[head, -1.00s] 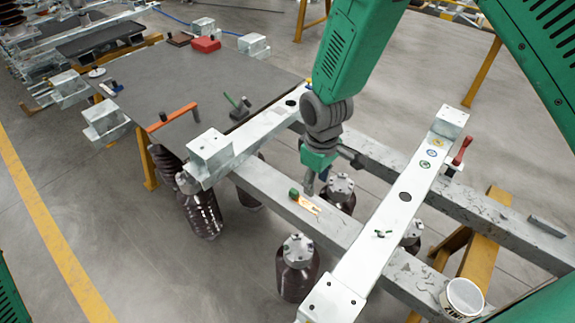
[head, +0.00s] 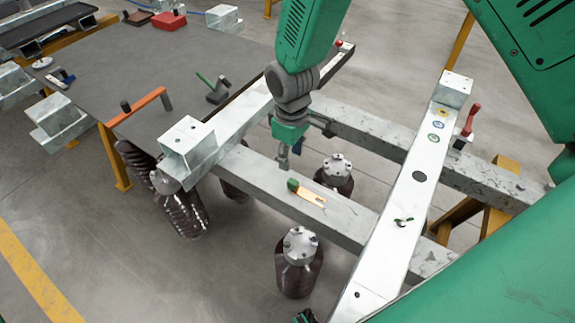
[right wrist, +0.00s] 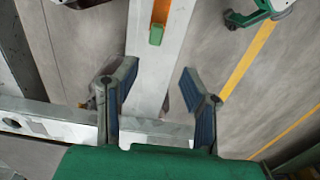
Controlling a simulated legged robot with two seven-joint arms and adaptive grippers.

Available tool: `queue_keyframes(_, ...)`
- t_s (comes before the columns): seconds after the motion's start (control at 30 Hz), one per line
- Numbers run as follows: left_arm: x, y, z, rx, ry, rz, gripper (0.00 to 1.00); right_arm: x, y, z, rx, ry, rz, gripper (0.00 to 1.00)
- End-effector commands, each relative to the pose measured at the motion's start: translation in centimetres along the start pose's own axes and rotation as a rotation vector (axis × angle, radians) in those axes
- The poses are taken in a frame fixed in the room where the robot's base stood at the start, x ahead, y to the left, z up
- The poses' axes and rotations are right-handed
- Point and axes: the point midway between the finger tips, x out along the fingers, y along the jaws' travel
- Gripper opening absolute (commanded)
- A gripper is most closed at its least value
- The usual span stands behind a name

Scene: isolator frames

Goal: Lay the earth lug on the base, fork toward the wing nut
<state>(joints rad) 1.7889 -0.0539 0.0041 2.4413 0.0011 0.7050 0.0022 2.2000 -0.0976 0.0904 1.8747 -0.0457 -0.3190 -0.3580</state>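The earth lug (head: 311,195), a copper strip with a green end, lies on a grey beam (head: 345,225), copper end toward the base. In the right wrist view its green end (right wrist: 156,35) shows beyond my fingers. The base (head: 408,195) is a pale metal bar across the beams, with the small wing nut (head: 403,221) on top. My right gripper (head: 283,160) hangs above the beam, left of the lug and apart from it. In the right wrist view it (right wrist: 150,95) is open and empty. A dark green part at the head view's bottom edge may be my left gripper; its fingers are unclear.
Dark ribbed insulators (head: 297,265) stand below the beams. A grey table (head: 150,75) at left holds an orange-handled tool (head: 140,106) and a hammer-like tool (head: 214,90). A red-handled clamp (head: 467,125) sits beside the base's far end.

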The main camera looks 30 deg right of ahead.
Motion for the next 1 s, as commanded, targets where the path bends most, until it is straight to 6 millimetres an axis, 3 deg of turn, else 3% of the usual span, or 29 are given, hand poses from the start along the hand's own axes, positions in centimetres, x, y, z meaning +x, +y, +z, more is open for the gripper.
queue_keyframes(0.1, 1.7, 0.0, 0.1, 0.001, 0.001, 0.000, 0.40, 1.8, 0.2, 0.1, 0.002, 0.001, -0.003, 0.38)
queue_keyframes(0.43, 3.6, 0.1, 0.1, 0.001, 0.001, 0.001, 0.40, 3.5, -0.2, -0.1, 0.001, -0.002, 0.004, 0.38)
queue_keyframes(0.77, 8.8, 0.1, 0.4, 0.000, 0.001, 0.000, 0.40, 8.5, -0.1, 0.0, 0.002, -0.001, 0.002, 0.38)
queue_keyframes(1.0, 9.1, 0.1, 0.4, 0.001, 0.001, 0.000, 0.40, 11.2, 0.1, 0.1, 0.003, 0.000, -0.001, 0.38)
